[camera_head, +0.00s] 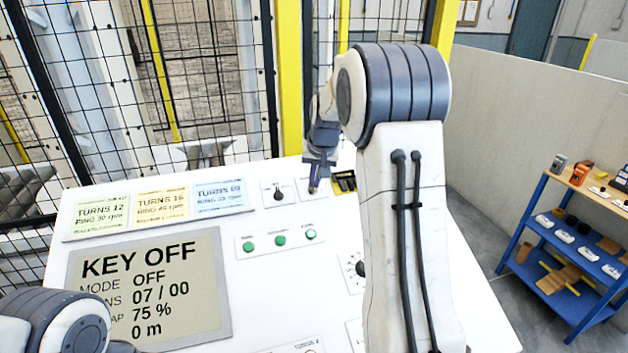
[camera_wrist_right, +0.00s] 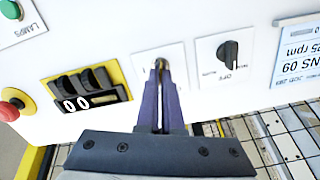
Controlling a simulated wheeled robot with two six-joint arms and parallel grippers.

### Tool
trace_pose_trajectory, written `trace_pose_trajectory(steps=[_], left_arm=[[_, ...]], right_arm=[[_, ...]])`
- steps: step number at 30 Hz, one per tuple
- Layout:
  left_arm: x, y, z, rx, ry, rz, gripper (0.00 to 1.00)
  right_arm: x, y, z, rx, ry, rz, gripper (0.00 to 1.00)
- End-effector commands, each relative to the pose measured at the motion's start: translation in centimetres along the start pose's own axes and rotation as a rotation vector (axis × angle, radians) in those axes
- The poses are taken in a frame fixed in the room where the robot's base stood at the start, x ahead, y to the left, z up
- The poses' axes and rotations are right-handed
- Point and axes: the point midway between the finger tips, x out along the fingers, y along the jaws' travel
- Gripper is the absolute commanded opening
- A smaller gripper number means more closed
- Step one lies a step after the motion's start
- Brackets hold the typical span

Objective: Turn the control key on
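The control key (camera_wrist_right: 159,64) is a small metal piece on a white plate in the right wrist view, mostly covered by fingertips. My right gripper (camera_wrist_right: 160,72) has its two purple fingers close together around it, with a thin gap further back. In the head view the right gripper (camera_head: 314,186) points down at the plate beside the black selector knob (camera_head: 278,191); the key itself is hidden there. The display (camera_head: 150,285) reads KEY OFF and MODE OFF. Part of my left arm shows at the lower left, its gripper out of view.
The selector knob marked OFF (camera_wrist_right: 229,51) is close beside the gripper. On its other side is a yellow-framed counter (camera_wrist_right: 88,88), then a red button (camera_wrist_right: 12,105). Green buttons (camera_head: 280,240) sit lower on the white panel. A mesh fence (camera_head: 215,80) stands behind.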

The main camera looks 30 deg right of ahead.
Motion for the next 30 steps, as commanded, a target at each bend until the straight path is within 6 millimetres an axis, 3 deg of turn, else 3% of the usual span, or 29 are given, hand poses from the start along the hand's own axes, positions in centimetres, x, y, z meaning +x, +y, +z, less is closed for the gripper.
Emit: trace_pose_trajectory(steps=[30], left_arm=[[-1.1,0.1,-0.1,0.002,0.0,0.0,0.5]], right_arm=[[-0.2,0.3,0.0,0.954,0.002,-0.029,0.0]])
